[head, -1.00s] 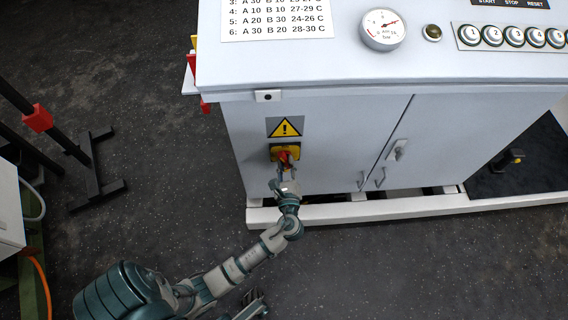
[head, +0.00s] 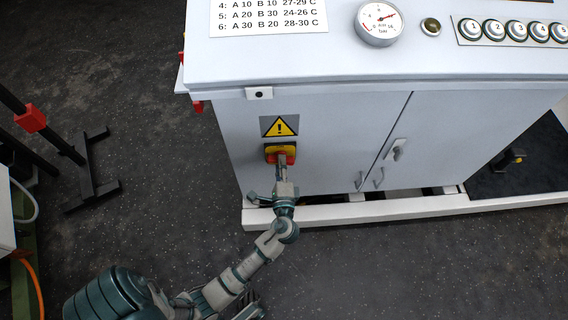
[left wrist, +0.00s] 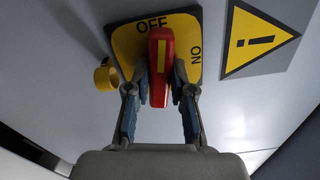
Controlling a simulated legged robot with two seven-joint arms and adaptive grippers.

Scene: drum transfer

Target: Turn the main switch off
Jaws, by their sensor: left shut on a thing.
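The main switch has a red handle (head: 282,158) on a yellow plate (head: 271,149), on the cabinet front below a warning triangle. My left gripper (head: 282,170) reaches it from below and is shut on the handle. In the left wrist view the fingers (left wrist: 160,82) lie on both sides of the red handle (left wrist: 161,50). The handle's far end points at the word OFF on the yellow plate (left wrist: 128,45) and covers part of it. The word ON is to the right, clear of the handle.
The grey cabinet (head: 330,130) has a gauge (head: 379,22) and several buttons on top, and door handles to the right. A white base rail (head: 400,207) runs along its foot. A dark stand (head: 92,180) is at the left.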

